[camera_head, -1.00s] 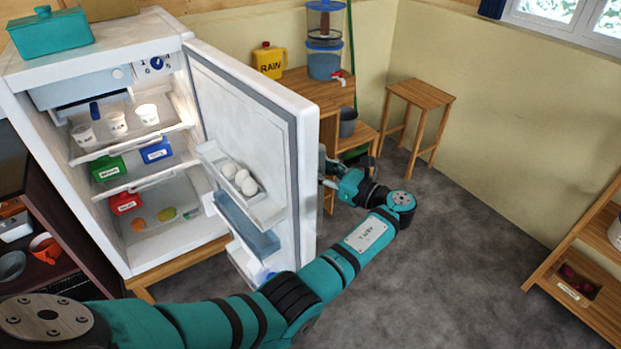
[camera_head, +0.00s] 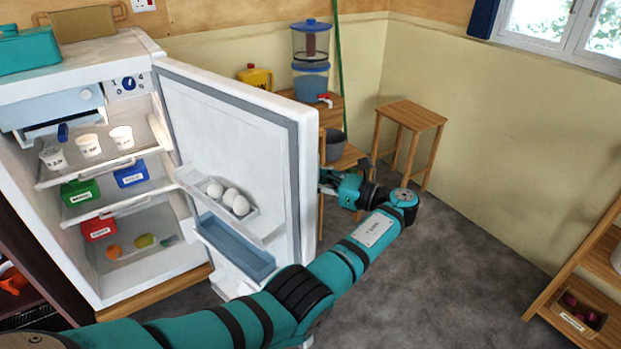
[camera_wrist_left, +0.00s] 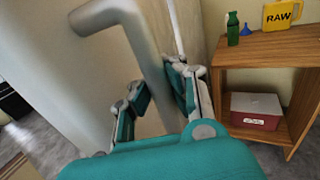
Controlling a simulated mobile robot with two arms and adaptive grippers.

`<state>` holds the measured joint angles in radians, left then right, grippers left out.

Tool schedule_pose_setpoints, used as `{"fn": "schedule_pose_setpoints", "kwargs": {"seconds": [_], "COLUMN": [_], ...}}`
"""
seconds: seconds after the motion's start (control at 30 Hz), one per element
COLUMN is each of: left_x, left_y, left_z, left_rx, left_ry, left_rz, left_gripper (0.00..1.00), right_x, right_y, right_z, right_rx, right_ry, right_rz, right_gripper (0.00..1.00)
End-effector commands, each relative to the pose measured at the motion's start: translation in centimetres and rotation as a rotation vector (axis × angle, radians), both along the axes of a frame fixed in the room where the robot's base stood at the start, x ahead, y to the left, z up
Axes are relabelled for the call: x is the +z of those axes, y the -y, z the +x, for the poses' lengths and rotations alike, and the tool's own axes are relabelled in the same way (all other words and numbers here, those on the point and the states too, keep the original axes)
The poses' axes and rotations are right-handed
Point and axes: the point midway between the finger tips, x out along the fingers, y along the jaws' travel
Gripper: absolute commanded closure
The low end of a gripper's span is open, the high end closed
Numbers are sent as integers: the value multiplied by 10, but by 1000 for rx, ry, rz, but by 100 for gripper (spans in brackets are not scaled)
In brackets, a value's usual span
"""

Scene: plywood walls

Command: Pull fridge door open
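The white fridge (camera_head: 105,50) stands at the left with its door (camera_head: 245,130) swung wide open, showing the inner shelves. My left arm reaches across below the door to its outer side. My left gripper (camera_head: 330,182) is mostly hidden behind the door's free edge in the head view. In the left wrist view, the grey bar handle (camera_wrist_left: 140,45) runs down between the fingers of my left gripper (camera_wrist_left: 158,98), which look closed around it. The door's outer face (camera_wrist_left: 60,75) fills the left of that view. My right gripper is not in view.
Eggs (camera_head: 228,198) sit in a door rack; cups and coloured boxes stand on the fridge shelves. A wooden stand (camera_wrist_left: 265,50) with a yellow RAW can (camera_wrist_left: 280,15) and a stool (camera_head: 412,115) are beyond the door. A wooden shelf (camera_head: 590,262) stands at right. Grey floor between is clear.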

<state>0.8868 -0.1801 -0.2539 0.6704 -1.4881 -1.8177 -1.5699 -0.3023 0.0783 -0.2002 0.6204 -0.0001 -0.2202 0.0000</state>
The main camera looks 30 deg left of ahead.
Motion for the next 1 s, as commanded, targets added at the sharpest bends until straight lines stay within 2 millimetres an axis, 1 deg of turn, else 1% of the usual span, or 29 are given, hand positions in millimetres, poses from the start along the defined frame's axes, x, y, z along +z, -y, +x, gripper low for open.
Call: {"fn": "schedule_pose_setpoints", "kwargs": {"seconds": [0.03, 0.1, 0.4, 0.43, 0.67, 0.77, 0.87, 1.0], "left_x": [-4, -4, -1, -1, 0, 0, 0, 1], "left_y": [7, 7, 5, 5, 4, 10, 24, 51], "left_z": [0, 0, 0, 0, 0, 0, 0, -1], "left_rx": [-10, -10, -8, -7, -6, -7, -10, -11], "left_ry": [-4, -3, 0, 0, 1, 1, -1, -1], "left_rz": [-10, -10, -6, -6, -4, -5, -5, -5], "left_gripper": [100, 100, 60, 58, 58, 58, 58, 58], "right_x": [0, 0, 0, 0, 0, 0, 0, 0], "right_y": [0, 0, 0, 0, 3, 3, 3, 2], "right_z": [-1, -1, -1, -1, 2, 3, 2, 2], "right_rx": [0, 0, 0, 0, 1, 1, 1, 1], "right_ry": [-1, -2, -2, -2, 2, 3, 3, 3], "right_rz": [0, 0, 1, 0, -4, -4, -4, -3], "right_gripper": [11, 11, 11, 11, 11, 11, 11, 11]}}
